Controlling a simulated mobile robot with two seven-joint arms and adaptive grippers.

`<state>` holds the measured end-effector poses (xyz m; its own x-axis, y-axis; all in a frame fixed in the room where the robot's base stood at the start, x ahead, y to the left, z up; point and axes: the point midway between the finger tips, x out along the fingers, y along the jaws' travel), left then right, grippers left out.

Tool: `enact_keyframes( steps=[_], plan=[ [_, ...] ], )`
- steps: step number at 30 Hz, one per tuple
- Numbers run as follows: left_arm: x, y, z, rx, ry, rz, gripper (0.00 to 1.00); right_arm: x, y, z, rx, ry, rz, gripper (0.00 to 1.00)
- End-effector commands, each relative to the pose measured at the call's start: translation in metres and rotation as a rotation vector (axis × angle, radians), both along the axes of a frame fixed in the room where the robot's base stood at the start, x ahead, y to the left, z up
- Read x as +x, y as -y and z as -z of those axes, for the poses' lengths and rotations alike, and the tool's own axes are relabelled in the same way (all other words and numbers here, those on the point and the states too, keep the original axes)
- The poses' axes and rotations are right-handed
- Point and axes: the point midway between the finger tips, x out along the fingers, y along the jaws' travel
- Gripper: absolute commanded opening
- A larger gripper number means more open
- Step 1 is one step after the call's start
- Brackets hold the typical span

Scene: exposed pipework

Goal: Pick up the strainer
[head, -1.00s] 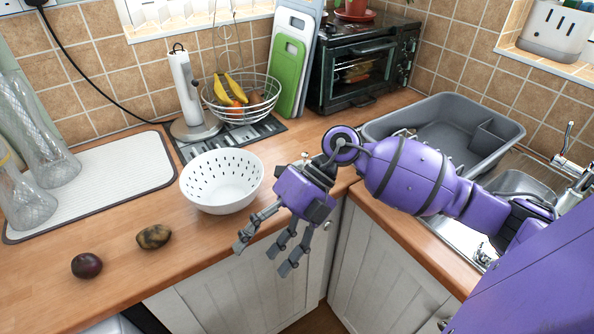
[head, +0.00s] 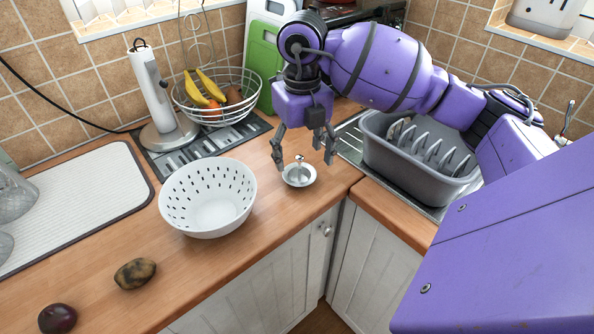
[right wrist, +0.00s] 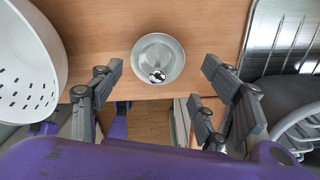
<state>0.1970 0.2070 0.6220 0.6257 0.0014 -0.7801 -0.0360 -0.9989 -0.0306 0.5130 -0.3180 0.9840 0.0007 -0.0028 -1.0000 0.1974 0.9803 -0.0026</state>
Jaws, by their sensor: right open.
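A small round metal strainer (head: 299,177) with a raised knob in its middle lies on the wooden counter, near the front corner. My right gripper (head: 304,158) hangs above it, fingers pointing down and spread open, empty. In the right wrist view the strainer (right wrist: 158,60) shows as a pale disc with a shiny knob, between and slightly beyond the spread fingertips of the right gripper (right wrist: 162,72). No finger visibly touches it. My left gripper is not in view.
A white perforated colander (head: 208,197) stands left of the strainer. A wire fruit basket (head: 222,108) and green board (head: 265,72) are behind. A grey dish rack (head: 415,160) sits at the right. Two dark fruits (head: 135,273) lie front left.

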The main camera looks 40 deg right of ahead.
Motion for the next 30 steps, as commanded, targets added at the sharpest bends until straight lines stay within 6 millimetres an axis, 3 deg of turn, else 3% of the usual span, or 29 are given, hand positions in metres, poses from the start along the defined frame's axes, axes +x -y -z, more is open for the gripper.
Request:
enact_keyframes(
  steps=[3, 9, 18, 28, 30],
  plan=[
    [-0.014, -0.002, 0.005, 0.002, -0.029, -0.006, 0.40, 0.000, -0.003, 0.016, 0.004, -0.002, -0.001, 0.69],
    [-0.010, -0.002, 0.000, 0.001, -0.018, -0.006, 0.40, 0.000, -0.003, 0.044, 0.003, 0.000, 0.000, 0.69],
    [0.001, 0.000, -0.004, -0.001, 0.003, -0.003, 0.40, 0.000, -0.003, 0.050, 0.002, 0.001, -0.002, 0.69],
    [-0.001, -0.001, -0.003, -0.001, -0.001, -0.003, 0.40, 0.000, -0.003, 0.050, 0.002, 0.001, -0.002, 0.27],
    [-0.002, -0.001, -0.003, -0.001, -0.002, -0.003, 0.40, 0.001, -0.003, 0.050, 0.002, 0.001, -0.002, 0.27]
  ],
)
